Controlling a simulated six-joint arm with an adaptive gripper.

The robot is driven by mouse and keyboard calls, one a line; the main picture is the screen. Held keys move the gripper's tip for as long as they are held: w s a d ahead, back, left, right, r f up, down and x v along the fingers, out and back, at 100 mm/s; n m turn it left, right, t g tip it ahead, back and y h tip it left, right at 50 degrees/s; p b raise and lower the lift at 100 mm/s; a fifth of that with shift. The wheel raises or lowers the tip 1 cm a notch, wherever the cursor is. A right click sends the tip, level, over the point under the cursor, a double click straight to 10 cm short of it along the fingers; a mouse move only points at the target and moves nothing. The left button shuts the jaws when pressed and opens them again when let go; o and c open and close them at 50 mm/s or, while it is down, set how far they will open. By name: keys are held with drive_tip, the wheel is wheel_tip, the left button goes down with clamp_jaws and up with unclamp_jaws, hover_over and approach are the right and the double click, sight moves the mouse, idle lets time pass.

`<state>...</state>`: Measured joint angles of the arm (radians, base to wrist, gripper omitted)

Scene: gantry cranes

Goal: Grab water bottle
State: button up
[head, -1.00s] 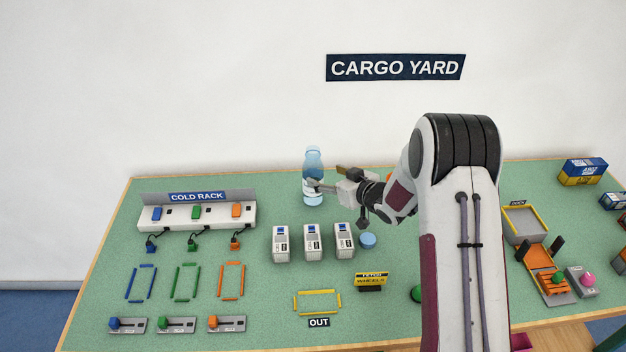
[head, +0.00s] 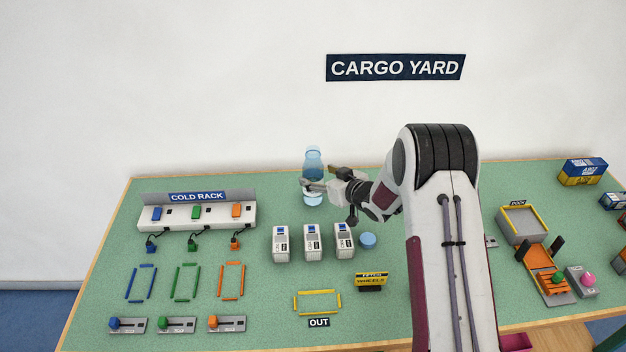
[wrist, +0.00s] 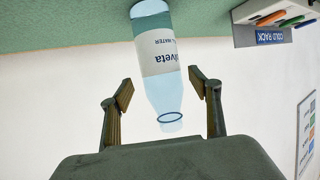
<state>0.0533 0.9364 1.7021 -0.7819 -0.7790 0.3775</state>
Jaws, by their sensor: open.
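The water bottle (head: 313,160) is clear blue with a white label and stands upright at the back of the green table, near the wall. My gripper (head: 318,179) is at the bottle in the head view, hiding part of its middle. In the wrist view, the bottle (wrist: 164,75) appears upside down, with its open-looking neck between my two spread fingers (wrist: 164,102). The fingers show gaps on both sides of the bottle, so my gripper is open and not closed on it.
Three white units (head: 312,243) stand in front of the bottle, with a blue round piece (head: 368,240) beside them. The cold rack (head: 197,214) is to the left. A yellow-rimmed tray (head: 504,226) is at the right. Bare green table lies between rack and bottle.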

sight(318, 177)
drive_tip(key=shift+w+a+f, duration=0.3)
drive_tip(key=shift+a+f, duration=0.05)
drive_tip(key=shift+x, duration=1.2)
drive_tip(key=c, duration=1.4)
